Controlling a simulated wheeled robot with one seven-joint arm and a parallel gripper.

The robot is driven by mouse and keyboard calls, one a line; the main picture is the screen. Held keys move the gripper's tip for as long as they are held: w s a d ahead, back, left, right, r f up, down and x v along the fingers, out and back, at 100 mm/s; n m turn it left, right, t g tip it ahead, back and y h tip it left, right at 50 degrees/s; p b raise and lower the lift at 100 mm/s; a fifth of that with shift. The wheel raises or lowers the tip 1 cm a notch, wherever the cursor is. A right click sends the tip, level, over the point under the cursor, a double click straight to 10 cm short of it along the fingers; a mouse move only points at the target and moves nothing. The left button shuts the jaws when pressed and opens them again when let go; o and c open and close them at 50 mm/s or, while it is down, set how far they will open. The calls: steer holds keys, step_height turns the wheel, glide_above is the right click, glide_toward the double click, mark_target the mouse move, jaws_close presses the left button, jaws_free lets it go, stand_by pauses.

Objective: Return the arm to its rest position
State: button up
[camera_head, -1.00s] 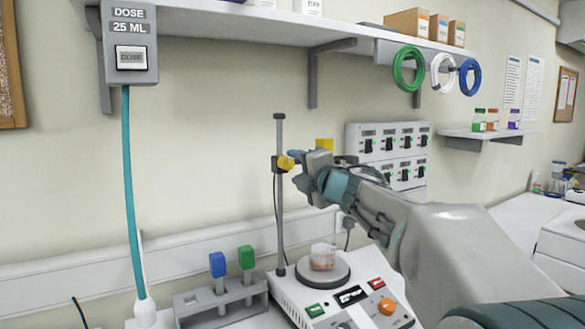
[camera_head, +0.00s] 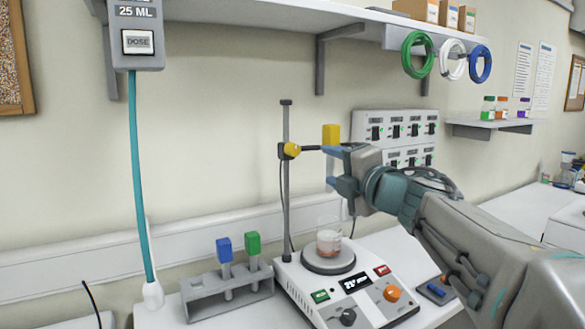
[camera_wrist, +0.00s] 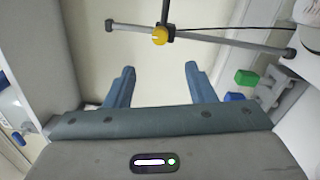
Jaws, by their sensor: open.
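My gripper (camera_head: 336,170) is open and empty in the head view, raised above and slightly right of the hotplate stirrer. Its two blue-grey fingers stand apart in the wrist view (camera_wrist: 155,87), with pale wall between them. The arm comes in from the lower right. A clear beaker (camera_head: 329,240) with an orange-brown content stands on the round plate of the stirrer (camera_head: 325,285), below the gripper. The stand's yellow clamp knob (camera_head: 292,150) is left of the gripper, and it also shows in the wrist view (camera_wrist: 160,36). A yellow block (camera_head: 331,135) is just behind or above the fingers.
A grey rack (camera_head: 205,293) holds blue-topped (camera_head: 224,249) and green-topped (camera_head: 253,243) tubes at left. A dose box (camera_head: 137,38) with a teal hose hangs at upper left. A shelf (camera_head: 270,14) with hanging coils runs above. A switch panel (camera_head: 397,130) is behind the arm.

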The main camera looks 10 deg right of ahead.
steer(key=s+d+f+m+g+h+p, duration=0.2)
steer(key=f+m+h, duration=0.2)
steer(key=f+m, duration=0.3)
steer(key=s+d+f+m+g+h+p, duration=0.2)
steer(key=f+m+h, duration=0.3)
steer(key=m, duration=0.5)
steer(key=s+a+f+m+g+y+p, duration=0.1)
steer(key=s+a+f+m+g, duration=0.2)
steer(key=s+f, duration=0.4)
steer(key=s+a+f+m+g+y+p, duration=0.1)
steer(key=s+a+f+m+g+y, duration=0.1)
steer(key=s+a+f+m+g, duration=0.2)
steer(key=s+a+f+g, duration=0.1)
steer(key=s+f+g, duration=0.2)
steer(key=s, duration=0.3)
steer(key=shift+s+a+f+g, duration=0.3)
steer(key=shift+f, duration=0.35)
